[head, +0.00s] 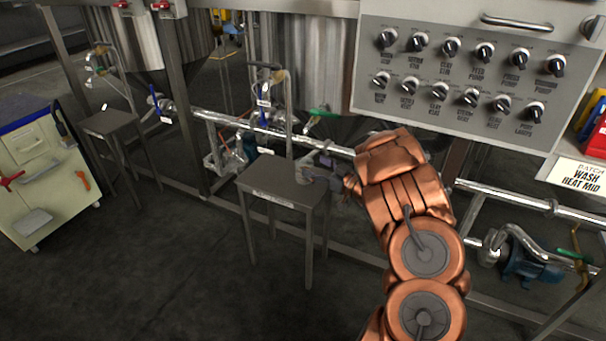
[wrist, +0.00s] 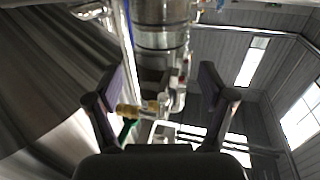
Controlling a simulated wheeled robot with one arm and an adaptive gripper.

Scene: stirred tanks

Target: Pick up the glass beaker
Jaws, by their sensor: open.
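A small, pale, clear-looking vessel, which looks like the glass beaker (head: 303,172), stands on the right back part of a small grey table (head: 278,190) in the head view. My gripper (head: 327,174) is just to the right of it, low over the table's right edge, at the end of my copper-coloured arm. In the wrist view my two dark fingers (wrist: 160,100) are spread apart. I cannot clearly make out the beaker between them there, and I cannot tell whether a finger touches it.
A metal pipe (head: 235,121) with valves runs behind the table, below steel tanks (head: 150,38). A control panel (head: 465,75) with several knobs hangs at upper right. A second small table (head: 108,122) and a cream cabinet (head: 45,165) stand at left. The floor in front is clear.

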